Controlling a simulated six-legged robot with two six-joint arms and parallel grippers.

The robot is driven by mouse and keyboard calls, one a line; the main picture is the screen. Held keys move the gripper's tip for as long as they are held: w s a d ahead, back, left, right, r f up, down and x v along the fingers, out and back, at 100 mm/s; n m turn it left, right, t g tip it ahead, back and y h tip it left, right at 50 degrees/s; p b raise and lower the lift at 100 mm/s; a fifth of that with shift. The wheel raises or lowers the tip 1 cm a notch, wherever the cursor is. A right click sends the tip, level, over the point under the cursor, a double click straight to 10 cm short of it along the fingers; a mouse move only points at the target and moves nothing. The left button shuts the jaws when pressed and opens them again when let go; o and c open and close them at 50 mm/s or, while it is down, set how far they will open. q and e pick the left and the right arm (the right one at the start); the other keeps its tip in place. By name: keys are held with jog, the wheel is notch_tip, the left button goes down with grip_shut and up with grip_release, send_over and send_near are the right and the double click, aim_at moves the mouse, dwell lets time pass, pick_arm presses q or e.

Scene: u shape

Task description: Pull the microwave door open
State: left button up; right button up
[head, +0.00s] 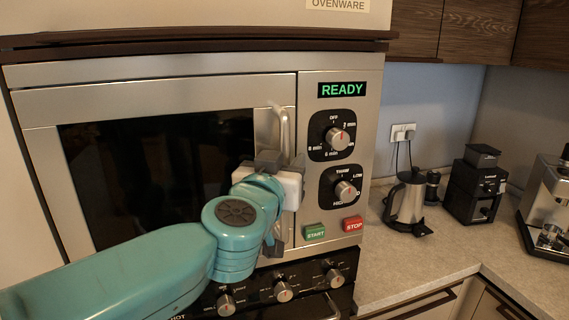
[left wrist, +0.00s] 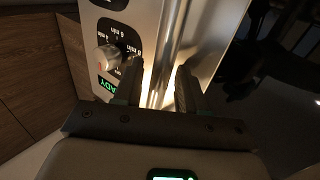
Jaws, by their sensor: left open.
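The microwave (head: 335,200) is built into the cabinet, and its display reads READY. Its door (head: 150,90), silver with a dark window, looks shut in the head view. The upright silver handle (head: 284,128) is at the door's right edge; its lower part is hidden behind my gripper. My left gripper (head: 279,160) is open at the handle's lower half. In the left wrist view its two dark fingers (left wrist: 158,92) point at the door front, with the bright metal handle (left wrist: 166,60) seeming to run between them. I cannot tell whether they touch it. My right gripper is not in view.
Dials (head: 338,139) and the START (head: 314,231) and STOP (head: 352,223) buttons are just right of my gripper. Oven knobs (head: 283,291) are below. A kettle (head: 408,203), a grinder (head: 477,188) and an espresso machine (head: 548,205) stand on the counter (head: 440,245) at right.

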pick_arm(q)
jog(key=shift+d, duration=0.1)
jog(key=c, duration=0.5)
grip_shut()
jog(key=shift+s+r, duration=0.1)
jog(key=shift+s, duration=0.1)
